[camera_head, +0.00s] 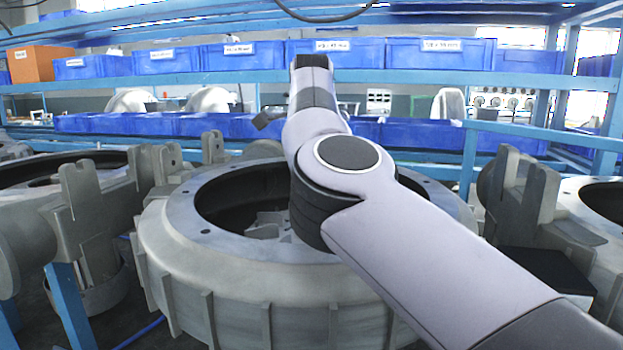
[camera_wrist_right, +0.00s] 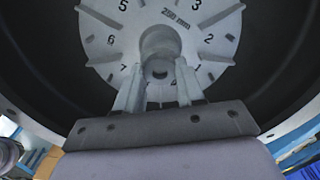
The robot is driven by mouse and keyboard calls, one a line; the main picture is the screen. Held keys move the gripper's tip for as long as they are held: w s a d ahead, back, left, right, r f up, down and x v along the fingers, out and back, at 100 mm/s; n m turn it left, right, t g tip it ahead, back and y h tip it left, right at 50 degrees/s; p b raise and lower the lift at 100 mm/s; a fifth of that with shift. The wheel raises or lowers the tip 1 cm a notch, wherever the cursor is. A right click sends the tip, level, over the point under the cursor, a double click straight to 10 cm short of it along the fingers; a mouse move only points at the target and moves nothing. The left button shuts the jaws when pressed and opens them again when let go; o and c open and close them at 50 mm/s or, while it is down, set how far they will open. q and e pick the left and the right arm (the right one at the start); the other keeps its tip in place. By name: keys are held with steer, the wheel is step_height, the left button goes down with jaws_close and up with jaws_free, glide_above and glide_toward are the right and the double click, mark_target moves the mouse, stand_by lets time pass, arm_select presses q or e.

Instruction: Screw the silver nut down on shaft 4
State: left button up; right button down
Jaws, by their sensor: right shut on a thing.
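My right gripper (camera_wrist_right: 160,68) shows in the right wrist view with its two pale fingers apart, on either side of a small grey piece. It is shut on this piece, which looks like the silver nut (camera_wrist_right: 160,73), though dark and partly hidden. Just above the fingertips is a round grey shaft or boss (camera_wrist_right: 160,43) at the middle of a pale numbered disc (camera_wrist_right: 98,30). The disc reads "250 mm"; I cannot read which shaft is number 4. In the head view my right arm reaches over the round housing (camera_head: 185,262), and its gripper is hidden. My left gripper is not in view.
The housing's raised rim surrounds the dark opening where my right arm reaches. Grey castings with upright lugs (camera_head: 88,205) flank it at left, with another (camera_head: 528,195) at right. Blue bins (camera_head: 335,53) stand on blue racks behind.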

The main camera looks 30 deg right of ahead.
steer(key=m+p, duration=0.3)
steer(key=m, duration=0.2)
steer(key=shift+r, duration=0.1)
steer(key=shift+m, duration=0.6)
steer(key=m, duration=1.2)
steer(key=shift+f+m, duration=0.2)
steer(key=shift+m, duration=0.1)
steer(key=m, duration=0.3)
steer(key=shift+m, duration=0.3)
steer(key=c, duration=1)
jaws_free()
